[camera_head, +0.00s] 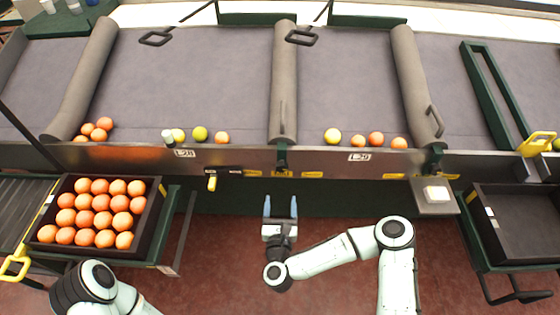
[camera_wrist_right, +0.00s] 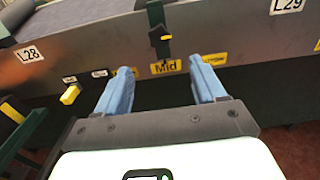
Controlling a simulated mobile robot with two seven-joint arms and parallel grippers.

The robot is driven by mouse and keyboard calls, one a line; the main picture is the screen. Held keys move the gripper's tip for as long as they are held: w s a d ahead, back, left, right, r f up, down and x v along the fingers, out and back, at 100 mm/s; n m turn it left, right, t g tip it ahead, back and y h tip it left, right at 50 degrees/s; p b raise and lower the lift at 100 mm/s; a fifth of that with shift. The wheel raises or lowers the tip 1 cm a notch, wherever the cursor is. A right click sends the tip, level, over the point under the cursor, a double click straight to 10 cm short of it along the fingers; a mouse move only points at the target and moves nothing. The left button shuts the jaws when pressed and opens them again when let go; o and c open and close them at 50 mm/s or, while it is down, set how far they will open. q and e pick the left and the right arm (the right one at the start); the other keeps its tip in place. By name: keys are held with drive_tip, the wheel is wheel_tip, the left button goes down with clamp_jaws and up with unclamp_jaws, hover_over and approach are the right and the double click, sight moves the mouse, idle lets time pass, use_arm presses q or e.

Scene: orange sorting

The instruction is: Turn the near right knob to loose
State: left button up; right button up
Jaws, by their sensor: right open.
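My right gripper (camera_head: 280,205) is open and empty, its two blue fingers pointing at the front face of the sorting table (camera_head: 330,160). In the right wrist view the open fingers (camera_wrist_right: 162,72) stand either side of a yellow "Mid" label (camera_wrist_right: 166,67), apart from the panel. A black knob (camera_wrist_right: 160,40) with a lever-like body sits just above that label; it also shows in the head view (camera_head: 282,157), at the foot of the middle roller. Another dark knob (camera_head: 434,157) is further right, below the right roller. I cannot tell which one the task names. My left gripper is out of view.
A crate of oranges (camera_head: 157,200) stands at the left and an empty dark crate (camera_head: 478,207) at the right. Several fruits lie along the table's front edge, such as a yellow-green one (camera_head: 200,133). A yellow handle (camera_wrist_right: 70,95) sticks out left of my right fingers.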

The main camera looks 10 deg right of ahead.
sight(282, 169)
drive_tip(key=p+x, duration=0.1)
drive_tip(key=x, duration=1.1)
drive_tip(key=shift+w+d, duration=0.2)
drive_tip(key=shift+w, duration=0.15)
drive_tip(key=shift+c, duration=0.4)
drive_tip(key=c, duration=1)
